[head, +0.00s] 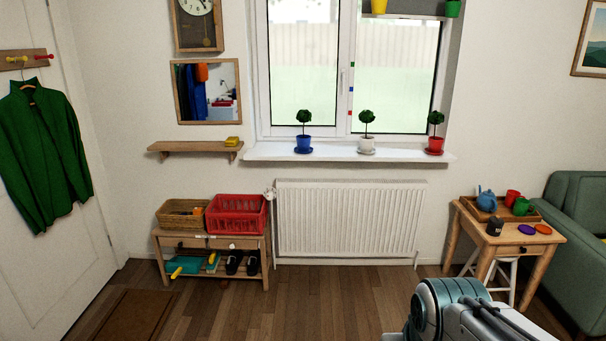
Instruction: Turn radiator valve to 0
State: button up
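The white radiator (350,220) is on the wall below the window sill. The radiator valve (270,194) is a small white knob at the radiator's upper left corner, right beside the red basket. Its number markings are too small to read. Part of my arm shows at the bottom right of the head view, well apart from the valve. My gripper's fingers are not in view.
A wooden bench (160,243) with a red basket (237,214) and a wicker basket (181,214) stands just left of the valve. A small table (510,238) and a green sofa (578,225) are at right. The wooden floor (325,295) before the radiator is clear.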

aim_at(270, 194)
jog(key=u, duration=0.1)
jog(key=i, duration=3.9)
jog(key=u, duration=0.05)
